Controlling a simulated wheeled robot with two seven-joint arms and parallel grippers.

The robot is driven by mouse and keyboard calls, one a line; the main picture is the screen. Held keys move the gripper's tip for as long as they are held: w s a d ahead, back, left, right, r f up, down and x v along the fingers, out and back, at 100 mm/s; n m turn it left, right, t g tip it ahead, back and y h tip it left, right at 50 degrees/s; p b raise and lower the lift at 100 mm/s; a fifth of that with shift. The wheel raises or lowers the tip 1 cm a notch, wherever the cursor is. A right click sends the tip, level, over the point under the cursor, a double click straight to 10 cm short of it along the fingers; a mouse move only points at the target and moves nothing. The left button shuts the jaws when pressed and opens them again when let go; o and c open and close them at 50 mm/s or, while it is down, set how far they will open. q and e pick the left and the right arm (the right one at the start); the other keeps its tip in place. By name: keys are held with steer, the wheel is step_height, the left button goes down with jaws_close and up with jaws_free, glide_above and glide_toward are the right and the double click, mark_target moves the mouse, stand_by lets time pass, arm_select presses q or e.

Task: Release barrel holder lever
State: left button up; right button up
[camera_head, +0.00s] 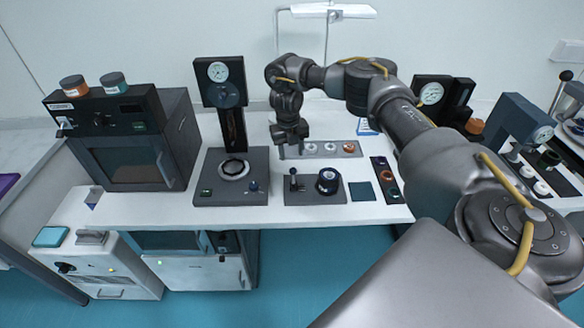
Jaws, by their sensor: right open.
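A dark base plate (315,197) lies on the white table, left of my right arm. A small upright black lever (293,178) stands on its left part, and a round black holder (328,181) with a pale ring on top sits on its right part. I take this lever to be the barrel holder lever. My right gripper (291,154) points down, open and apparently empty, just above and behind the lever. It looks apart from the lever. My left gripper is out of view.
A gauge stand (231,190) is to the left, beside a black oven-like box (128,140). A grey strip with round parts (340,149) lies behind the plate. A dark teal square (362,191) and a black strip (384,180) lie right. The white front strip is clear.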

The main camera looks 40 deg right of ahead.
mark_target(293, 169)
steer(key=f, duration=0.2)
steer(key=f+b, duration=0.1)
steer(key=f, duration=0.4)
steer(key=shift+s+d+f+b, duration=0.1)
steer(key=shift+d+f+b, duration=0.15)
steer(key=shift+f+b, duration=0.15)
steer(key=c, duration=1)
